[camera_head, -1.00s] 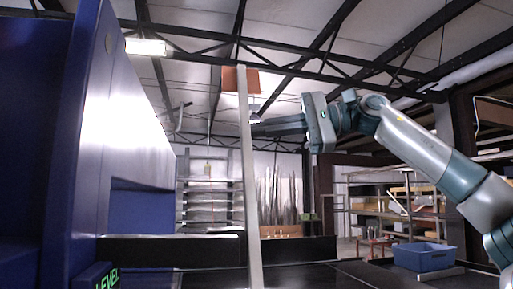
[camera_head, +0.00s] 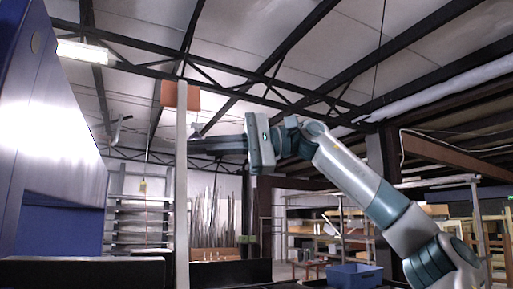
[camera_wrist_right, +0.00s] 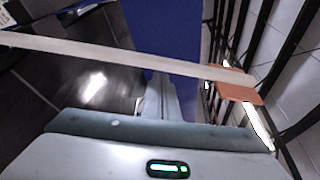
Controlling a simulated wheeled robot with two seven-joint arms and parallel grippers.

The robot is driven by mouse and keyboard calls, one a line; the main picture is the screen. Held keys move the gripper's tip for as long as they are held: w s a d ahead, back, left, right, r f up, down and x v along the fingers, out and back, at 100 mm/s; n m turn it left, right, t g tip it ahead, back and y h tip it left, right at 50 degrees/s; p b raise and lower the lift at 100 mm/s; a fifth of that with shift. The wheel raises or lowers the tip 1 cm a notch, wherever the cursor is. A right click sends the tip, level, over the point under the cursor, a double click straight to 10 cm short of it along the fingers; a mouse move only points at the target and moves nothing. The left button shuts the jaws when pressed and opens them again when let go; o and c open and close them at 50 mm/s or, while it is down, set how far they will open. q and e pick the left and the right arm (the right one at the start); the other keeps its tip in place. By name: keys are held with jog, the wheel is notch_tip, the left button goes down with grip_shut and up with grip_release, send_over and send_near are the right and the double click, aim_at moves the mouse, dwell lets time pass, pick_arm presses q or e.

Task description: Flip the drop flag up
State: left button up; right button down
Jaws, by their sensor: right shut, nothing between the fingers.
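An orange flag plate (camera_head: 180,95) sits at the top of a tall pale upright post (camera_head: 181,200) in the head view. In the right wrist view the flag (camera_wrist_right: 238,91) is at the right end of the post (camera_wrist_right: 130,56), which crosses the picture. My right gripper (camera_head: 194,144) is shut and empty, its fingertips close beside the post a little below the flag. Its fingers (camera_wrist_right: 161,85) point toward the post in the wrist view; whether they touch it I cannot tell. My left gripper is not in view.
A large blue machine housing (camera_head: 50,150) stands at the left. A blue bin (camera_head: 355,276) lies low at the right, with shelving (camera_head: 450,215) behind it. A metal rack (camera_head: 140,220) stands behind the post. The space above my right arm is open up to the roof beams.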

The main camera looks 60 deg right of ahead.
jog(key=b+v, duration=0.2)
jog(key=v, duration=1.4)
jog(key=shift+s+d, duration=0.2)
jog(key=shift+s, duration=0.05)
jog(key=shift+s, duration=0.1)
